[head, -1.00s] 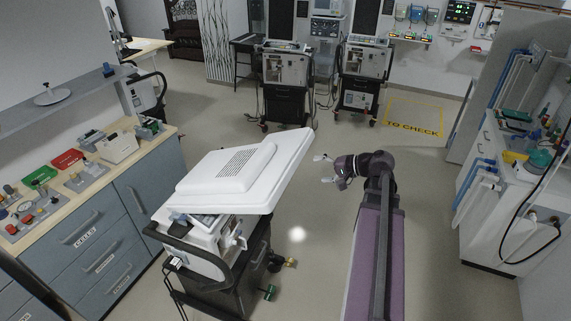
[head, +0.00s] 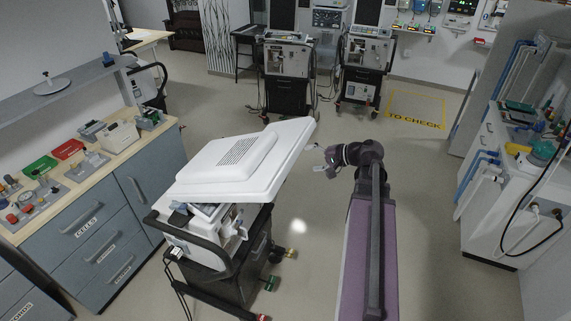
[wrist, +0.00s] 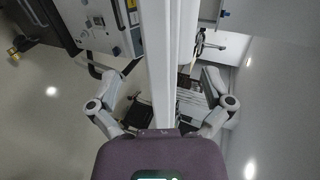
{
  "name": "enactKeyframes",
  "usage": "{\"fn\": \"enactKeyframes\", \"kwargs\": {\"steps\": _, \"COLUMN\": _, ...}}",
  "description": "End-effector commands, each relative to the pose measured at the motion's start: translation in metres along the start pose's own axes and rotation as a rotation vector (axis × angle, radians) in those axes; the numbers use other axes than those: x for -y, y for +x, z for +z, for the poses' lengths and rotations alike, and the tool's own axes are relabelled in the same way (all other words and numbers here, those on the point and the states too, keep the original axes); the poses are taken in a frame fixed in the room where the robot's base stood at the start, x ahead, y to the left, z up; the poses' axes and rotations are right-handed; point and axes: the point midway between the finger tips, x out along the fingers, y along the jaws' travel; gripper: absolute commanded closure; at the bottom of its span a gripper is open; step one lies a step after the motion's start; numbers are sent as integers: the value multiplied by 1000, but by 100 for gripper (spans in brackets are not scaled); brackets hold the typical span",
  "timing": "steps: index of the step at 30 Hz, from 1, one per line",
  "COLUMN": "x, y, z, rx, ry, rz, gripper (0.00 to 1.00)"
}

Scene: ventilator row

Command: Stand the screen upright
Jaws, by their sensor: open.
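The screen (head: 240,155) is a large white panel with a vented back, tilted over the top of a ventilator cart (head: 232,255) and lying nearly flat. My gripper (head: 318,158) is open, just right of the screen's right edge, with its fingers towards it. In the wrist view the screen's edge (wrist: 161,70) runs as a white strip up the middle. My open fingers (wrist: 162,68) show on either side of it, and neither clearly touches it. The screen's front face is hidden in the head view.
A drawer counter (head: 100,215) with trays stands at left. A white equipment unit (head: 500,190) stands at right. Two ventilator carts (head: 288,75) (head: 362,65) stand at the back. Floor is clear around the yellow marked area (head: 415,110) and right of my arm.

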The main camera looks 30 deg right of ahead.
Motion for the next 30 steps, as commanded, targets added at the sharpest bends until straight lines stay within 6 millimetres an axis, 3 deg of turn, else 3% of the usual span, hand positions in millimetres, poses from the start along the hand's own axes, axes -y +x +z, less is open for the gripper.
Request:
{"fn": "enactKeyframes", "kwargs": {"steps": 18, "x": -2, "y": 78, "z": -1, "rx": 1, "ry": 0, "rz": 0, "gripper": 0}}
{"fn": "enactKeyframes", "kwargs": {"steps": 30, "x": -1, "y": 97, "z": 0, "rx": -1, "ry": 1, "rz": 0, "gripper": 0}}
